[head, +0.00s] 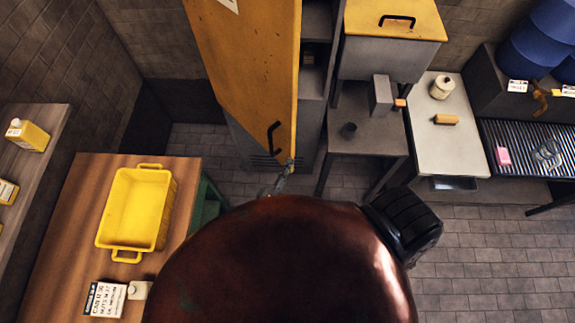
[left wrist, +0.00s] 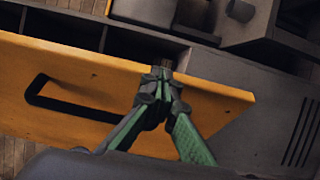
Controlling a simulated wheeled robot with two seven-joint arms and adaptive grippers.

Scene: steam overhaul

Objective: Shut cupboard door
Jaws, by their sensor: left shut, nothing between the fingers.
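The yellow cupboard door (head: 247,65) stands open in the head view, with its black handle (head: 274,138) near the lower free edge. The grey cupboard (head: 316,55) shows its open shelves to the right of the door. My left gripper (head: 290,163) is shut and empty at the door's lower free corner, just below the handle. In the left wrist view its closed fingertips (left wrist: 161,73) overlap the edge of the door (left wrist: 75,90), to the right of the handle (left wrist: 65,105). I cannot tell whether they touch it. My right gripper is not in view.
A wooden table (head: 72,210) with a yellow crate (head: 113,210) stands at the left. A grey bench (head: 362,138) and a pale table (head: 452,155) stand right of the cupboard. Tiled floor (head: 480,250) is free at the lower right.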

